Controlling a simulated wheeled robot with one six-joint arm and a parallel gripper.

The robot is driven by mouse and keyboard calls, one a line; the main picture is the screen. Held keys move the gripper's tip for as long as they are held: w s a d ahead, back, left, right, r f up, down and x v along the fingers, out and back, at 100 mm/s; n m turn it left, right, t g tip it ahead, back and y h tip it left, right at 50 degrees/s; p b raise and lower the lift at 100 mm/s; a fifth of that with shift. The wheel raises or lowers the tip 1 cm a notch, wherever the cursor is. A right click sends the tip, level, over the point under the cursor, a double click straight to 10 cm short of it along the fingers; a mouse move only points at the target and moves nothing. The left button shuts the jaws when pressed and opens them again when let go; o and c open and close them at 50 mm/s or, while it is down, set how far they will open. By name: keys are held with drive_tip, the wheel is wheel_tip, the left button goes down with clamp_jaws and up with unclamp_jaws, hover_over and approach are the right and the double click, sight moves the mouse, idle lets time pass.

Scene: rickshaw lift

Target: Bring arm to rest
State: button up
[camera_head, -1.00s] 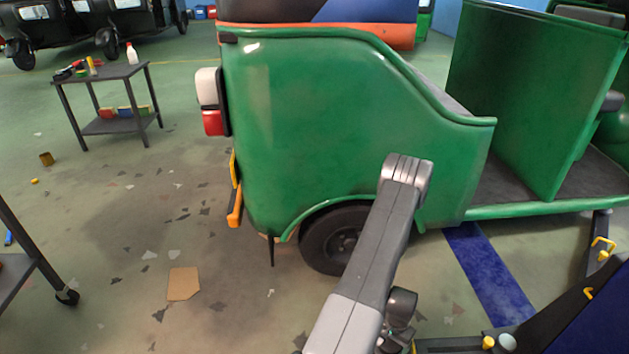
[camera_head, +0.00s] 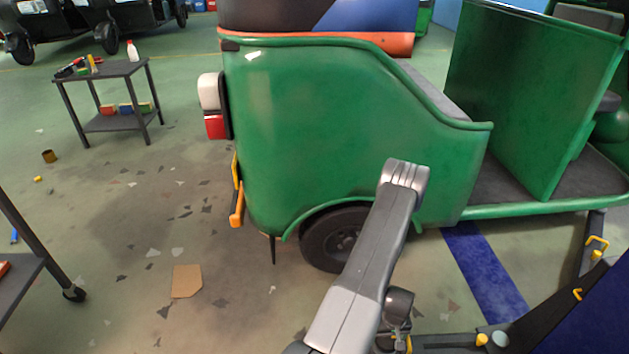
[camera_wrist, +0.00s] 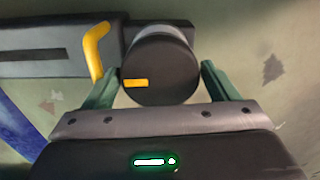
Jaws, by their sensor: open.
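My arm (camera_head: 365,255) rises from the bottom of the head view to an elbow in front of the green rickshaw (camera_head: 340,130), then bends back down. My gripper (camera_wrist: 160,68) is open in the wrist view, with its two green fingers apart. A dark round pad (camera_wrist: 160,75) with a yellow mark lies between or just beyond the fingers; I cannot tell whether they touch it. The pad joins a dark lift arm (camera_wrist: 40,60) with a yellow handle (camera_wrist: 93,50). In the head view my gripper's fingers are not clear, low behind my arm.
The rickshaw's rear wheel (camera_head: 335,238) is close behind my arm. A dark lift arm (camera_head: 447,342) and a blue floor stripe (camera_head: 485,270) lie at right. A small table (camera_head: 112,70) stands back left, a wheeled cart (camera_head: 30,275) at left. The floor between is open, with a cardboard piece (camera_head: 187,281).

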wheel_tip(320, 180, up, 13)
drive_tip(key=p, duration=0.3)
drive_tip(key=shift+f, duration=0.15)
drive_tip(key=shift+s, duration=0.1)
